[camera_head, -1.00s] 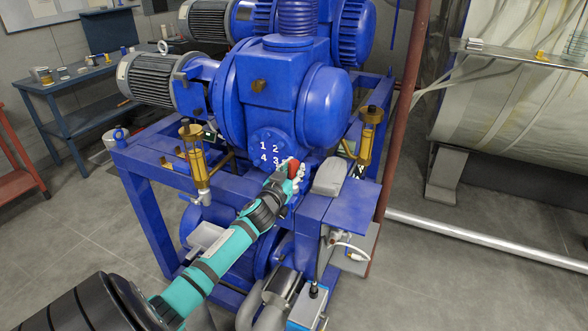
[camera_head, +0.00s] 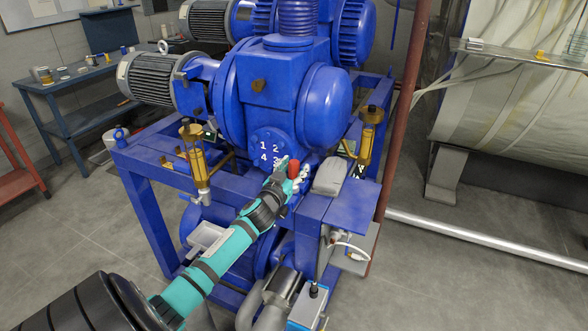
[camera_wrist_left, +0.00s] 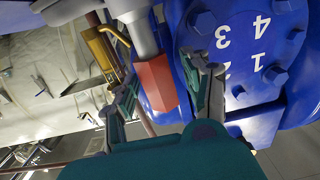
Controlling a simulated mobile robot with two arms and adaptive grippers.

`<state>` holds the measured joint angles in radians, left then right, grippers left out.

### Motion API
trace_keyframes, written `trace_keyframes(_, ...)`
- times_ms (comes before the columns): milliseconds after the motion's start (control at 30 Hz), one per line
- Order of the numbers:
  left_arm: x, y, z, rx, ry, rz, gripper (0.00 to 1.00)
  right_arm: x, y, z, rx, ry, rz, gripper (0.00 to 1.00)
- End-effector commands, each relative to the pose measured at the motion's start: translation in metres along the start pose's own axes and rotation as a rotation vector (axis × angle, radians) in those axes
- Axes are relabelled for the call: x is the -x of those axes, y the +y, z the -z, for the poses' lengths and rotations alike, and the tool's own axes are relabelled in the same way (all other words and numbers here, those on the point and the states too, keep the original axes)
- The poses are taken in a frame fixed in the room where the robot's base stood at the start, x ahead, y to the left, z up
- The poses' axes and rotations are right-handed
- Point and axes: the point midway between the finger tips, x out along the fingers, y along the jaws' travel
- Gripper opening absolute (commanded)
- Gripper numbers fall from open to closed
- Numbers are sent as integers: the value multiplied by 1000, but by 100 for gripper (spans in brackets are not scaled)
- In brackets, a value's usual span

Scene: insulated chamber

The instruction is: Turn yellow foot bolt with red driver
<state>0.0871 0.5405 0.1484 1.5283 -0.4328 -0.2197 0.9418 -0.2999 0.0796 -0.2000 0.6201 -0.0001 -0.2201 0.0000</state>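The red driver (camera_head: 294,171) stands in front of the blue pump's numbered flange (camera_head: 268,148). In the left wrist view its red faceted part (camera_wrist_left: 155,82) is between my left gripper's fingers, in line with a grey metal cylinder (camera_wrist_left: 140,30). My left gripper (camera_head: 291,174) is around the driver. In the wrist view its fingers (camera_wrist_left: 162,92) are spread, with a gap visible on the right side of the red part. I cannot pick out the yellow foot bolt for certain. My right gripper is not in view.
The blue pump frame (camera_head: 150,215) surrounds the work area. Amber-and-brass gauges (camera_head: 198,165) stand on it at left and right (camera_head: 367,140). A grey box-like part (camera_head: 329,176) sits just right of my gripper. Several hex bolts (camera_wrist_left: 205,22) ring the flange closely.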

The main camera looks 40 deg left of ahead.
Motion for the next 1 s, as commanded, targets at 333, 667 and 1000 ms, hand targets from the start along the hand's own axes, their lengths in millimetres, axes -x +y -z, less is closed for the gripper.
trace_keyframes(333, 15, 1, -2, 1, -3, -2, 49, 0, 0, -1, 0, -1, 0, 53)
trace_keyframes(667, 84, 0, -2, 2, -3, -1, 49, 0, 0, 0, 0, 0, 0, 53)
trace_keyframes(1000, 120, 0, -1, 1, -1, 0, 49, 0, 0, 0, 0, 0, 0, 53)
